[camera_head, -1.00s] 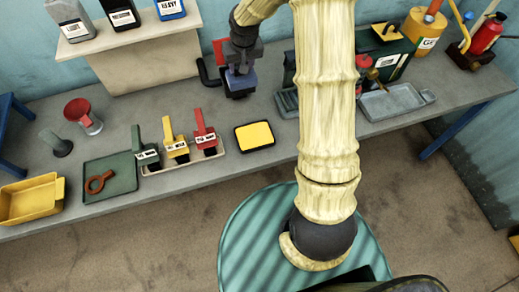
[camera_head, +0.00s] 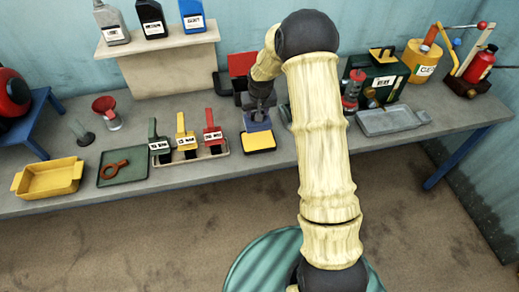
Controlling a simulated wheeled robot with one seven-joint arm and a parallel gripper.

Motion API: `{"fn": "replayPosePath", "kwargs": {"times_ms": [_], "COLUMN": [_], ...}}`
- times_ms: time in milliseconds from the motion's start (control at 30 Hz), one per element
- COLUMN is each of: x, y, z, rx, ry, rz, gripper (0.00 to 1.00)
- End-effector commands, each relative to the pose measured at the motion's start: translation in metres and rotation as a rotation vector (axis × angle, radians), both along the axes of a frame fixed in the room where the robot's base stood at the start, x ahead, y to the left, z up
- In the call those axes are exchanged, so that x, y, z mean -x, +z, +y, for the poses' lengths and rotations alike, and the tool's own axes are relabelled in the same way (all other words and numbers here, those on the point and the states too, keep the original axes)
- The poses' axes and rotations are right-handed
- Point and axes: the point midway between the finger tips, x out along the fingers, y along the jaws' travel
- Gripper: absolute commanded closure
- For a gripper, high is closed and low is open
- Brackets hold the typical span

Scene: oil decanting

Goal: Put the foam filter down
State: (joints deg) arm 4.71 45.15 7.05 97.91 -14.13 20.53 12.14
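The foam filter appears to be the small blue-violet block (camera_head: 257,122) under my gripper (camera_head: 259,111). My gripper points down and is shut on the block. A dark-rimmed yellow pad (camera_head: 258,142) lies on the bench just in front of and below the block. The block overlaps the pad's back edge in the picture. I cannot tell whether the block touches the pad or hangs just above it. My forearm covers the bench to the right of the gripper.
A tray (camera_head: 200,157) with green, yellow and red handled tools is close on the left. Farther left are a green tray (camera_head: 108,178) with an orange ring and a yellow bin (camera_head: 48,178). A red object (camera_head: 241,64) stands behind the gripper. A grey tray (camera_head: 390,120) lies right.

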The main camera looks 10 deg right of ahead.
Motion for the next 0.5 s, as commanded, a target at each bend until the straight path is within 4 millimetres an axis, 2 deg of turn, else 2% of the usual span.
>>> {"fn": "replayPosePath", "kwargs": {"times_ms": [367,500], "x": [0.0,0.0], "y": [-0.002,-0.018], "z": [-0.003,-0.003], "rx": [0.001,0.001], "ry": [-0.004,-0.004], "rz": [0.0,0.004], "gripper": [0.89,0.89]}}
